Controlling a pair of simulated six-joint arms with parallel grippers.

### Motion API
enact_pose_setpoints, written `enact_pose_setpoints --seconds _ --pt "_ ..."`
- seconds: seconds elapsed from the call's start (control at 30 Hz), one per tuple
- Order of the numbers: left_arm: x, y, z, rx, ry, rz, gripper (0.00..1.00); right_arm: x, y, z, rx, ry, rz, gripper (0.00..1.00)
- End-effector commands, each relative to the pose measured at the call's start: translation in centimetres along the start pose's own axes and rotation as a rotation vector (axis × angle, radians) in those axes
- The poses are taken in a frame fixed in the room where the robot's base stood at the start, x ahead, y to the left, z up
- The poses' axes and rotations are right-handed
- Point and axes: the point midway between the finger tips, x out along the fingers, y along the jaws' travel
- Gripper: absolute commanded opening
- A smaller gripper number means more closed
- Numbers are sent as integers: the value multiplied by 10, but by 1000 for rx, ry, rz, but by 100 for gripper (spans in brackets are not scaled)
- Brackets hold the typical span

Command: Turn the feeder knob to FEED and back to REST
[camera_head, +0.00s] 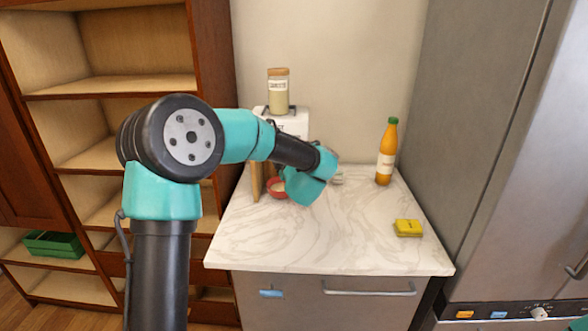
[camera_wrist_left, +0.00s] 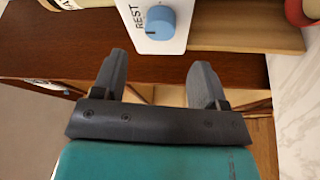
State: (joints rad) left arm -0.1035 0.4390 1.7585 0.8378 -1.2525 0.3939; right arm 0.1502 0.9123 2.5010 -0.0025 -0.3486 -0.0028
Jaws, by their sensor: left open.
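The feeder (camera_head: 290,122) is a white unit with a jar on top, at the back left of the counter; my left arm hides much of its front. In the left wrist view its white panel (camera_wrist_left: 178,42) shows a round blue knob (camera_wrist_left: 168,22) near the word REST. Other markings are out of view, and the knob's exact setting is hard to tell. My left gripper (camera_wrist_left: 160,62) is open and empty, its two fingers pointing toward the panel, apart from the knob. In the head view its fingers are hidden behind the wrist.
A red bowl (camera_head: 275,188) and a wooden board (camera_head: 256,182) are close to my left wrist. An orange bottle (camera_head: 386,152) and a yellow sponge (camera_head: 408,228) stand on the right of the marble counter (camera_head: 310,245). The counter's front middle is clear.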

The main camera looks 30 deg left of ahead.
Motion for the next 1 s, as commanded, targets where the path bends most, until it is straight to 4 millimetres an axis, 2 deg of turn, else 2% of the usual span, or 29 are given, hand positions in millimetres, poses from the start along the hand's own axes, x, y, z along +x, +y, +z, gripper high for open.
enact_pose_setpoints --seconds 0.3,0.5,0.67,1.0 --pt "-63 1 0 0 -3 1 67 0 0 0 0 0 0 100" --pt "-91 0 0 0 -2 1 67 0 0 0 0 0 0 100" --pt "-100 0 0 0 0 1 67 0 0 0 0 0 0 100" --pt "-100 0 0 0 0 0 67 0 0 0 0 0 0 100"
